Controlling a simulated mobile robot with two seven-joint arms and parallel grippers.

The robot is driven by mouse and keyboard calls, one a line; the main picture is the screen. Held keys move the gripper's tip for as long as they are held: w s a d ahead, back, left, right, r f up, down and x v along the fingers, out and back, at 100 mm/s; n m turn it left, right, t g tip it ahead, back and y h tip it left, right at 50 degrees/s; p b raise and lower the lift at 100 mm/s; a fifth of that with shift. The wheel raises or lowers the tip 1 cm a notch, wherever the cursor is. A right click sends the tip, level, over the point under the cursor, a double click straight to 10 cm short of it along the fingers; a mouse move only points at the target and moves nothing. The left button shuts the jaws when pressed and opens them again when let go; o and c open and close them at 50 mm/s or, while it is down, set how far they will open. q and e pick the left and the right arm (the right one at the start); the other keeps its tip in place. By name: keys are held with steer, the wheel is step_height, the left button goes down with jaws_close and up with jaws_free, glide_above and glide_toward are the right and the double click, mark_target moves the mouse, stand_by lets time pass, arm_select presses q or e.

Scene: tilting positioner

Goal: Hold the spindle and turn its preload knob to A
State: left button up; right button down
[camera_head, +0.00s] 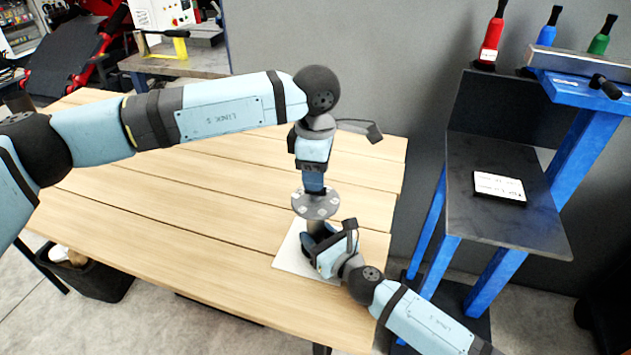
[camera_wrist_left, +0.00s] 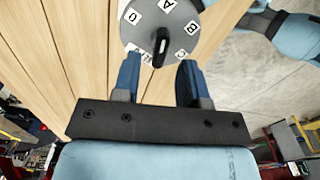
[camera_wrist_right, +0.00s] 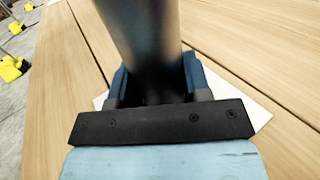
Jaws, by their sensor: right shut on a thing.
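The spindle is a dark upright post (camera_wrist_right: 140,45) with a round grey dial (camera_head: 316,206) on top, above a white base plate (camera_head: 292,258). In the left wrist view the dial has white labels including 0, A, B and C, and a black bar-shaped preload knob (camera_wrist_left: 160,46). I cannot tell which label the knob points to. My left gripper (camera_head: 314,189) is directly above the dial, pointing down. Its fingers are apart, with the knob showing between and beyond them. My right gripper (camera_head: 318,240) is shut around the post below the dial.
The wooden table (camera_head: 210,195) is clear to the left. A blue-framed stand (camera_head: 510,200) with a dark shelf and a white labelled card (camera_head: 499,187) is at the right. A grey partition is behind the table.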

arm_select(q)
step_height(320, 180, up, 9)
stand_by(0.3)
